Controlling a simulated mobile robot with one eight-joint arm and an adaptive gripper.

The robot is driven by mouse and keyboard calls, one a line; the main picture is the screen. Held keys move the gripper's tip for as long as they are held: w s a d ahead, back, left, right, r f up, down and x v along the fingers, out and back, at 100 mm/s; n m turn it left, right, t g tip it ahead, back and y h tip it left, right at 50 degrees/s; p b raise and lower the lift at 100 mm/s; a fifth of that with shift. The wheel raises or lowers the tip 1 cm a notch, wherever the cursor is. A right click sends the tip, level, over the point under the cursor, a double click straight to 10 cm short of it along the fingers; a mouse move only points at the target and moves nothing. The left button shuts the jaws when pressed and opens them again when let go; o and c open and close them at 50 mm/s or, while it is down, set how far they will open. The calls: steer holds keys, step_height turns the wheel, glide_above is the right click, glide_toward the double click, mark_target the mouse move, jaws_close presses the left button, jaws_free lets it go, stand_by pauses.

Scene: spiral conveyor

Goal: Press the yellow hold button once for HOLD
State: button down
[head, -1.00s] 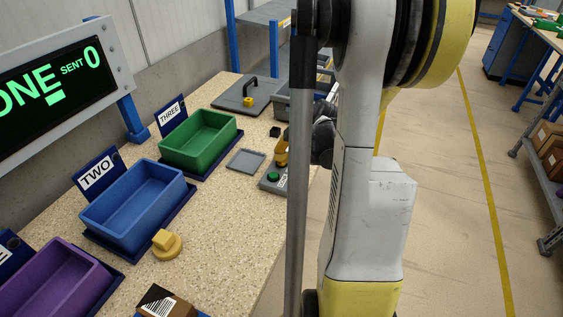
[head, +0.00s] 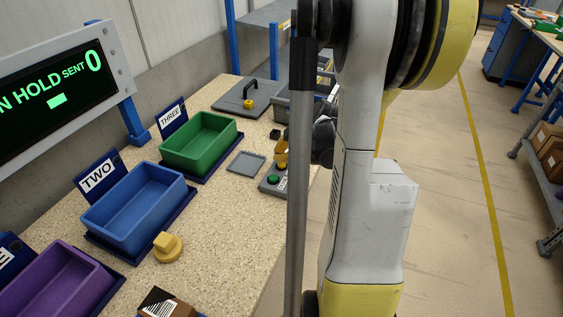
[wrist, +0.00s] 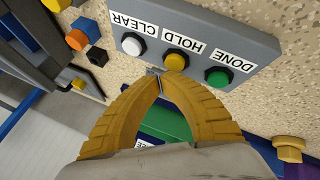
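The grey button panel (wrist: 262,55) carries a white CLEAR button (wrist: 132,44), a yellow HOLD button (wrist: 175,61) and a green DONE button (wrist: 218,77). My gripper's yellow fingers (wrist: 157,75) are brought together at the tips, with nothing between them. In the wrist view the tips sit just beside the HOLD button, on its near side; I cannot tell whether they touch it. In the head view, my gripper (head: 281,152) is over the panel (head: 268,187), mostly hiding its buttons except the green one. The display (head: 50,95) reads "N HOLD" and "SENT 0".
Green (head: 201,160), blue (head: 135,222) and purple (head: 55,300) bins stand along the counter. A grey square tray (head: 246,163) lies left of the panel. A yellow knobbed piece (head: 168,247) and a brown box (head: 165,303) are nearer. The speckled counter is clear between them.

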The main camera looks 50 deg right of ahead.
steer(key=shift+r, duration=0.1)
step_height(320, 180, up, 5)
steer(key=p, duration=0.4)
stand_by(0.3)
